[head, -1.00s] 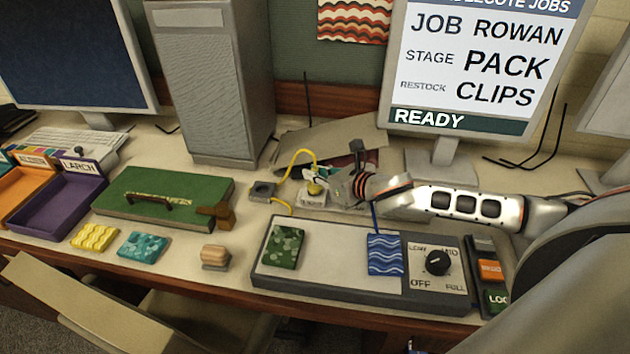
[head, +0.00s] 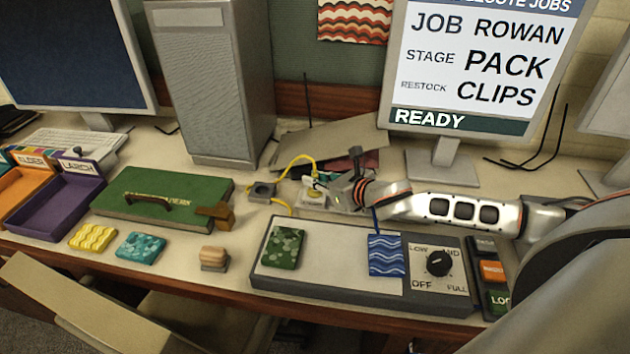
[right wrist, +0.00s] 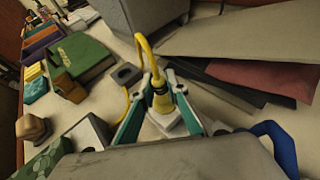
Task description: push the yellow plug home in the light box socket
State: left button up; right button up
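The yellow plug (head: 312,187) stands at the white light box socket (head: 309,200) at the back of the desk, with its yellow cord arching up behind. In the right wrist view the plug (right wrist: 160,99) is upright between my teal fingers, over the pale socket block (right wrist: 168,124). How deep it sits is hidden. My right gripper (head: 328,188) reaches in from the right, and its fingertips (right wrist: 160,80) close in on both sides of the plug and look shut on it. My left gripper is not in view.
A dark grey block (head: 262,191) on the cord lies left of the socket. The light box (head: 335,287) with patterned tiles and a dial is in front. The green case (head: 180,183) is left, the grey tower (head: 212,90) behind. Flat boards (head: 345,135) lie behind the socket.

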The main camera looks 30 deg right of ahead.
jog(key=shift+o, duration=1.3)
jog(key=v, duration=1.2)
